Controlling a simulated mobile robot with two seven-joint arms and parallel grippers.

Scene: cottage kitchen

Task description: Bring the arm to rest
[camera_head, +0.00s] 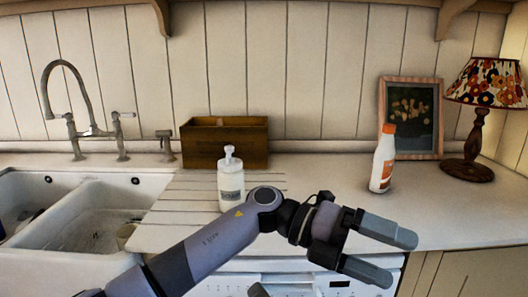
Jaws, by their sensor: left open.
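My left arm comes in from the lower left and reaches across the front of the counter. My left gripper (398,258) is at its end, pointing right. Its two grey fingers are apart with nothing between them. It hangs in front of the counter's front edge, below and in front of the white bottle with an orange cap (382,160). A small dark grey piece shows at the bottom edge of the picture; I cannot tell what it is. My right gripper is not seen.
A white soap dispenser (231,182) stands behind my arm, near a wooden box (224,142). A double sink (95,215) with a tap (90,130) is at left. A framed picture (411,118) and a lamp (480,130) stand at right. The counter (325,180) between dispenser and bottle is clear.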

